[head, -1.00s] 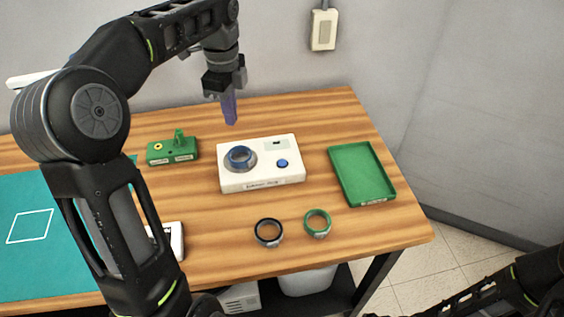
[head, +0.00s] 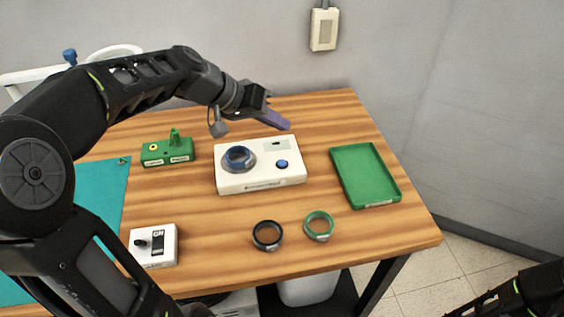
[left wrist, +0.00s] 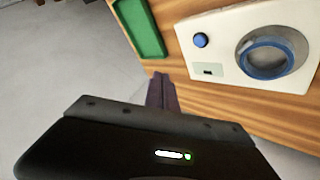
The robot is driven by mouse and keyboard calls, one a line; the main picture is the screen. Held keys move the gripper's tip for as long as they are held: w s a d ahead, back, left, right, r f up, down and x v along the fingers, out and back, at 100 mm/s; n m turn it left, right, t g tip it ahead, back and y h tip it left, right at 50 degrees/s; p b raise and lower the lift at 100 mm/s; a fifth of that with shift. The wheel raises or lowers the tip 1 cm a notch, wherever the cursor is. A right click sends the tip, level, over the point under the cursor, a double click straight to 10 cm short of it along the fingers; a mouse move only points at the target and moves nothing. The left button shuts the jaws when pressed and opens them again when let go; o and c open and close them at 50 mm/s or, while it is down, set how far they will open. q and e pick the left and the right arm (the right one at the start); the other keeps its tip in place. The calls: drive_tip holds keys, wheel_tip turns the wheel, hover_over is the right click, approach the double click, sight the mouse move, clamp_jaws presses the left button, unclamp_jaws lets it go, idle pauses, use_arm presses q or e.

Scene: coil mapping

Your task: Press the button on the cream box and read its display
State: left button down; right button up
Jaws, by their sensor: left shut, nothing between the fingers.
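The cream box (head: 236,184) stands on the wooden table. Its blue button (head: 282,163) is on the right of its top, with a small display (head: 276,145) behind it; the display shows a small dark mark that I cannot read. A blue ring coil (head: 239,157) sits on the round grey seat at the box's left. In the left wrist view the box (left wrist: 228,55), button (left wrist: 200,40) and display (left wrist: 208,70) show at the upper right. My left gripper (head: 287,125) is shut and empty, above and behind the box's display side, apart from the button. My right gripper is out of view.
A black ring (head: 267,246) and a green ring (head: 319,238) lie in front of the box. A green tray (head: 372,201) is to its right. A green device (head: 167,160) and a white switch box (head: 165,262) are to the left.

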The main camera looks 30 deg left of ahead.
use_arm(q)
drive_tip(key=shift+f, duration=0.1)
drive_tip(key=b, duration=0.5)
hover_over(278, 164)
wheel_tip(278, 164, down, 7)
drive_tip(key=shift+f, duration=0.15)
drive_tip(key=shift+f+b, duration=0.7)
drive_tip(key=shift+b, duration=0.15)
idle(1.3)
drive_tip(key=shift+f+b, duration=0.35)
drive_tip(key=shift+b, duration=0.2)
drive_tip(key=shift+f+b, duration=0.45)
drive_tip(key=shift+b, duration=0.05)
idle(0.4)
drive_tip(key=shift+r, duration=0.1)
drive_tip(key=shift+r+p, duration=0.5)
drive_tip(key=shift+r, duration=0.25)
drive_tip(key=shift+r, duration=0.1)
